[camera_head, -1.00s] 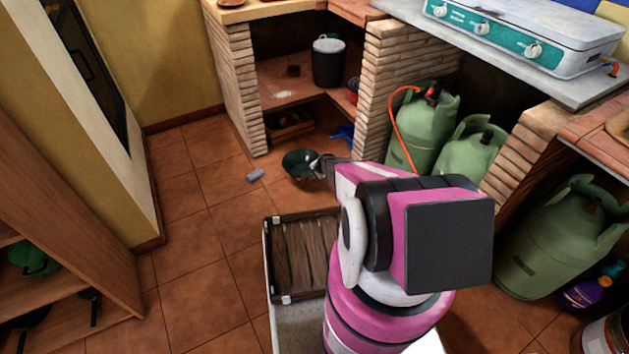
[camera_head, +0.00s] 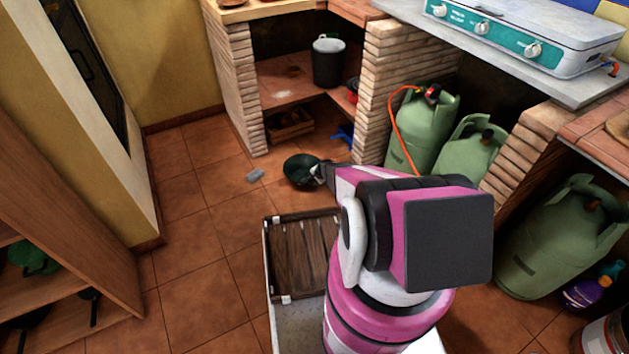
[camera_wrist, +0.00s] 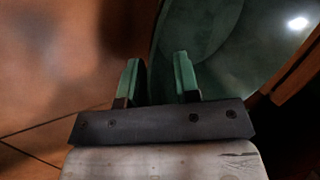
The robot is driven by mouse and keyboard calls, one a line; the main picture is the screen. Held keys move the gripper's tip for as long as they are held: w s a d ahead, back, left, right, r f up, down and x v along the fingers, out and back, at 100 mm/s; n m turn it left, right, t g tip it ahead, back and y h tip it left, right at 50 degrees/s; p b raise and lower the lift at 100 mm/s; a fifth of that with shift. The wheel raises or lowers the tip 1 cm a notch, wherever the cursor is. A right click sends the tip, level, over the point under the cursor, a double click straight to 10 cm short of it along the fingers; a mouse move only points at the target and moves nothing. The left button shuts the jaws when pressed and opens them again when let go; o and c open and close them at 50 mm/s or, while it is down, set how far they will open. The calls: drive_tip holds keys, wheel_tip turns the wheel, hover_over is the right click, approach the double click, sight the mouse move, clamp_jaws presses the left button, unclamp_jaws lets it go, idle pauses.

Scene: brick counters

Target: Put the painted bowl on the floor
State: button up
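The painted bowl is most likely the dark green bowl (camera_head: 299,172) low over or on the tiled floor, in front of the brick shelf. In the wrist view the glossy green bowl (camera_wrist: 225,45) fills the upper right, its rim edge running up near the middle. My gripper (camera_head: 322,172) is at the bowl's right side in the head view. In the wrist view my gripper (camera_wrist: 158,68) has its two green fingers apart, with the rim edge seen between them and no clear contact. The bowl's underside is hidden, so I cannot tell whether it touches the floor.
A small grey block (camera_head: 255,175) lies on the floor left of the bowl. A brick shelf (camera_head: 289,95) holds a dark pot (camera_head: 328,62) and a wooden crate (camera_head: 290,123). Green gas cylinders (camera_head: 424,130) stand at right. Floor (camera_head: 190,225) at left is clear.

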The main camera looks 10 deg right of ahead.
drive_tip(key=s+r+n, duration=0.1)
drive_tip(key=s+r, duration=0.3)
drive_tip(key=r, duration=0.5)
drive_tip(key=s+r+n+g, duration=0.15)
drive_tip(key=s+r, duration=0.25)
drive_tip(key=r, duration=0.5)
drive_tip(key=s+r+n, duration=0.2)
drive_tip(key=s+r, duration=0.2)
drive_tip(key=r, duration=0.5)
drive_tip(key=s+a+r+n+g+h, duration=0.2)
drive_tip(key=s+r+n, duration=0.5)
drive_tip(key=s+r, duration=1.4)
wheel_tip(320, 180, up, 4)
drive_tip(key=shift+a+f+g+h, duration=0.2)
drive_tip(key=shift+a+g+h, duration=0.05)
drive_tip(key=shift+g+h, duration=0.3)
